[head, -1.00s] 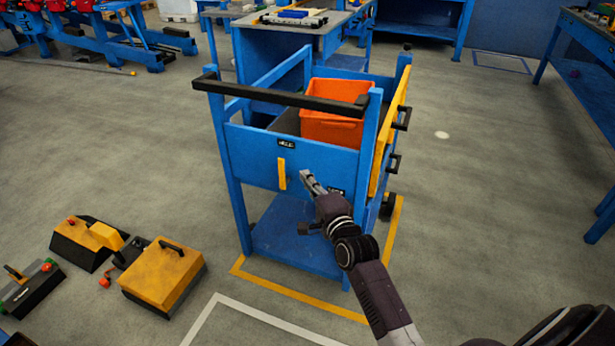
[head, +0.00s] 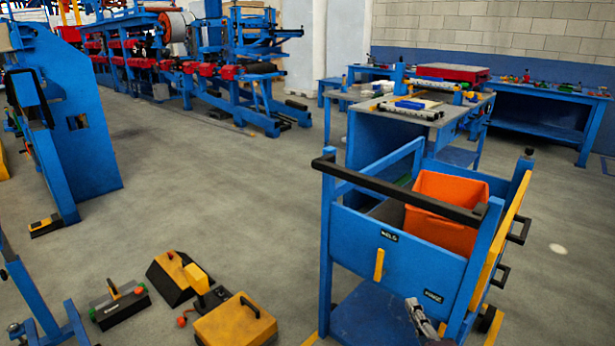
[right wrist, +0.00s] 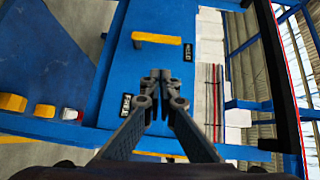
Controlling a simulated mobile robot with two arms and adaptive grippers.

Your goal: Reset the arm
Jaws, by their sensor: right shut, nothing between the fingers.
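My right gripper (head: 421,318) shows at the bottom of the head view, in front of the blue cart (head: 345,243). It is shut and empty. In the right wrist view the fingers of my right gripper (right wrist: 154,76) are together, with the cart's blue panel (right wrist: 125,65) and its yellow handle (right wrist: 157,38) beyond them. I cannot tell the exact gap to the panel. Most of my right arm is below the head view's edge. My left gripper does not show.
An orange bin (head: 445,190) sits in the cart, under a black push bar (head: 395,188). Yellow and black tool boxes (head: 236,322) lie on the floor to the left. A workbench (head: 405,115) stands behind the cart. The floor (head: 220,190) at middle left is clear.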

